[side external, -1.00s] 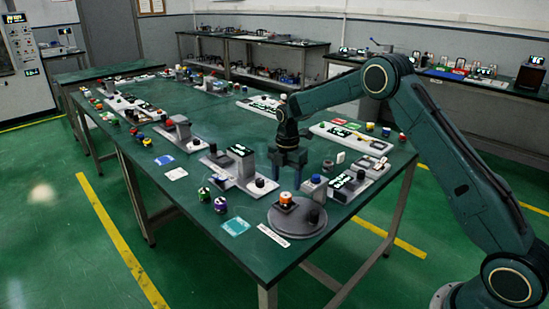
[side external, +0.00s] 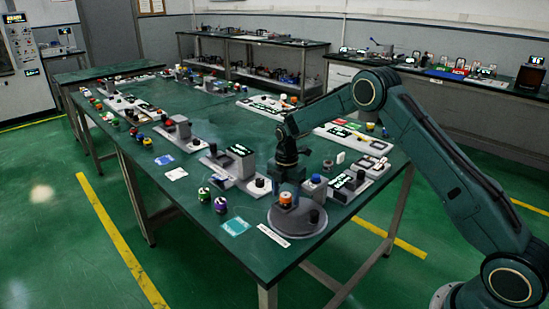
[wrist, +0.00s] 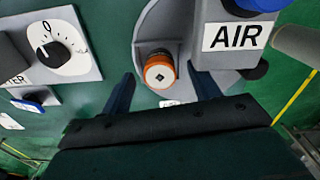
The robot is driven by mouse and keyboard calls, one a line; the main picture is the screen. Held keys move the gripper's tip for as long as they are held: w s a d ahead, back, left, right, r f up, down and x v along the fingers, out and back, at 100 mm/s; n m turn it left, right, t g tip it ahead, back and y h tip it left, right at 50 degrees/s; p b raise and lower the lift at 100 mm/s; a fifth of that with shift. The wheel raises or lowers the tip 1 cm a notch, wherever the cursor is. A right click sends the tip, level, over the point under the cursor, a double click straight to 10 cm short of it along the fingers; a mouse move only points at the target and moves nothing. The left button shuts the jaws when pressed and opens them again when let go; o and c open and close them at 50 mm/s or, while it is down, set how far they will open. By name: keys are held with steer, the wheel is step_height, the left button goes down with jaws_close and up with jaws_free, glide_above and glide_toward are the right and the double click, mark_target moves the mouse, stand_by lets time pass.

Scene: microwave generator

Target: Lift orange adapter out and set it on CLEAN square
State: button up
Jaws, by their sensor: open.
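The orange adapter (side external: 286,198) stands on a round grey base (side external: 305,232) near the table's front corner. In the wrist view the orange adapter (wrist: 160,77) has a white top with a dark square mark. My gripper (side external: 288,187) is just above and behind it in the side view. In the wrist view my gripper (wrist: 165,88) is open, with one finger to each side of the adapter and no visible contact. A pale cyan square (side external: 236,227) lies on the table left of the base. No readable CLEAN label shows, so I cannot tell whether this is the CLEAN square.
A block labelled AIR (wrist: 236,37) with a blue top stands close right of the adapter. A dark knob (side external: 314,217) rises from the base. A white label strip (side external: 273,236) lies at its front. Green and purple cylinders (side external: 212,200) stand to the left.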

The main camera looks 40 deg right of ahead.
mark_target(286, 195)
stand_by(0.3)
steer(key=c, duration=1.1)
steer(key=shift+r, duration=0.15)
steer(key=shift+c, duration=0.2)
step_height(286, 195, up, 20)
stand_by(0.3)
